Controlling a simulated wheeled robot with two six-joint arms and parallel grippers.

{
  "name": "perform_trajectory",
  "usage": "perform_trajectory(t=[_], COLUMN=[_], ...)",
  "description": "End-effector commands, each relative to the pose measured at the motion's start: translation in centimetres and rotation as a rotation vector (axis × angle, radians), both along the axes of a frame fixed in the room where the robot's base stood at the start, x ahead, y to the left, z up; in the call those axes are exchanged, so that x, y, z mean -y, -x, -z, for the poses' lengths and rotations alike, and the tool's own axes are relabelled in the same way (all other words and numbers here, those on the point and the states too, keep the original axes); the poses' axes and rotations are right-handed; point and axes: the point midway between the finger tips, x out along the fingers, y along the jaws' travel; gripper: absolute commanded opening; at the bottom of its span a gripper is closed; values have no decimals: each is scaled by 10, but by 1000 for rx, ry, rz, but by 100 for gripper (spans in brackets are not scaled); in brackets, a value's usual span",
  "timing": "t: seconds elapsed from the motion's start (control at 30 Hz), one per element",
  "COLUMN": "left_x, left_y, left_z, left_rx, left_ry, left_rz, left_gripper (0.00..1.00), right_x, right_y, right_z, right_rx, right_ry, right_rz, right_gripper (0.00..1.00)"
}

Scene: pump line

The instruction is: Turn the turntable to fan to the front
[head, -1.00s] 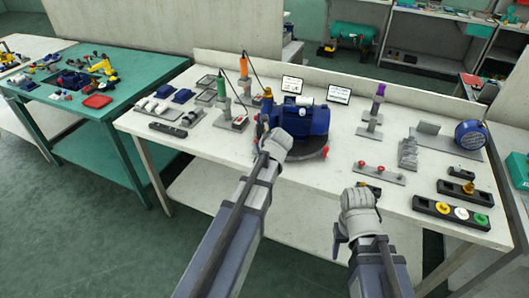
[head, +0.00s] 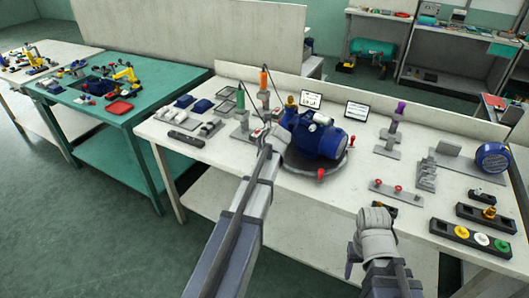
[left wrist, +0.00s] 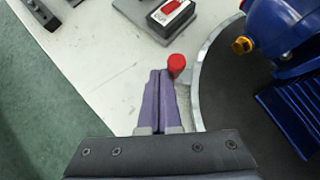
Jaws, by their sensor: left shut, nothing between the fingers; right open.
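The turntable (head: 300,166) is a dark round disc on the bench with red knobs on its rim. One knob (head: 320,173) is at the front and another (head: 351,140) at the right. The blue pump (head: 322,138) sits on it, its round motor end towards the right and front, its brass fitting at the left. My left gripper (head: 268,138) is at the disc's left edge. In the left wrist view its fingers (left wrist: 159,76) are shut and empty, close beside a red knob (left wrist: 177,64); contact is unclear. My right gripper (head: 380,210) is open over the front bench edge, its fingertips mostly hidden.
A grey plate with red knobs (head: 392,194) lies beyond my right gripper. A black strip with coloured buttons (head: 467,236) is at the front right. Tool stands (head: 241,125) and trays (head: 208,128) are left of the turntable. Two small signs (head: 356,110) stand behind it.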

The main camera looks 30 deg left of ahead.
Motion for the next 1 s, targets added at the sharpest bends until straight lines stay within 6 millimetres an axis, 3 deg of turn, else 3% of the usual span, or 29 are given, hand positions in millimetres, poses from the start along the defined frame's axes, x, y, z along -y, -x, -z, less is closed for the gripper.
perform_trajectory(t=[0.5, 1.0], left_x=[-25, -33], left_y=[-41, -60], left_z=[0, 0], left_rx=[0, 0], left_ry=[0, 0], left_rz=[0, 0], left_gripper=[0, 0], right_x=[0, 0], right_y=[0, 0], right_z=[0, 0], right_rx=[0, 0], right_ry=[0, 0], right_rz=[0, 0], right_gripper=[58, 58])
